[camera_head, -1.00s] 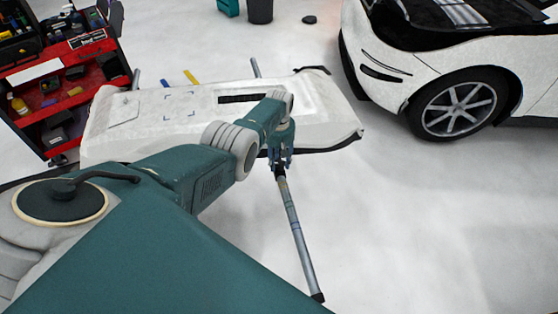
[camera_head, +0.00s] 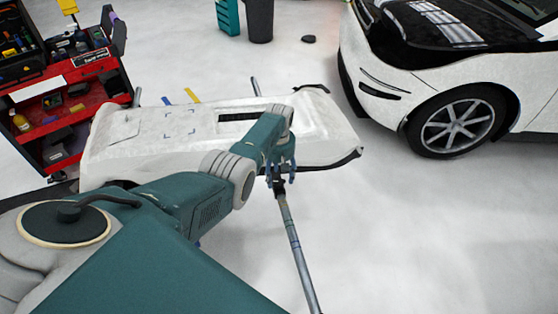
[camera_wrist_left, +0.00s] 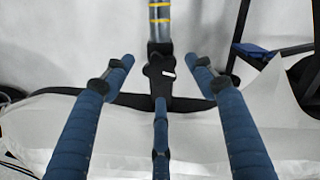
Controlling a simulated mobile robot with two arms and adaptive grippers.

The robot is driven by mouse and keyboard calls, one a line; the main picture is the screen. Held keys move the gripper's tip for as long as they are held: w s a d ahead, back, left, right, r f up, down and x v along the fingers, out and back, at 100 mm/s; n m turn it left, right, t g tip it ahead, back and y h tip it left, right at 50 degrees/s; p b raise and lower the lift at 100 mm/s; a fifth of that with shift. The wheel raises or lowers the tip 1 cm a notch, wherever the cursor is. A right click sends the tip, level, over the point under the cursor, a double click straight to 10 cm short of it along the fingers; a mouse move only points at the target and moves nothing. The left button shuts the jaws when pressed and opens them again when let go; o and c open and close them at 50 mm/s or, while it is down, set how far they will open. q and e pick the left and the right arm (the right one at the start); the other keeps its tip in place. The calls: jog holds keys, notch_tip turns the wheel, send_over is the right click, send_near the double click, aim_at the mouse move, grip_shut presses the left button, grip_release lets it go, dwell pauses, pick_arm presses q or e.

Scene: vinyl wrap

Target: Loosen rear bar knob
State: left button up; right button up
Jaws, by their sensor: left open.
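The rear bar is a grey pole (camera_head: 293,240) that slants down from the front edge of a white bumper in the head view. In the left wrist view the bar (camera_wrist_left: 160,22) has yellow bands and runs up from a black lobed knob (camera_wrist_left: 160,75). My left gripper (camera_head: 280,182) is at the upper end of the bar in the head view. In the left wrist view its blue fingers (camera_wrist_left: 160,80) are spread open, one on each side of the knob, with a third finger below. I cannot tell whether any finger touches the knob. My right gripper is not in view.
The white bumper (camera_head: 165,145) lies on a stand beyond my left arm. A white car (camera_head: 400,90) is at the right, a red tool cart (camera_head: 85,100) at the left, and a dark bin (camera_head: 259,20) at the back. The floor right of the bar is clear.

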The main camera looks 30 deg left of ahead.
aim_at(279, 181)
pick_arm(q)
notch_tip(279, 181, up, 10)
dwell(0.4)
jog(key=shift+r, duration=0.1)
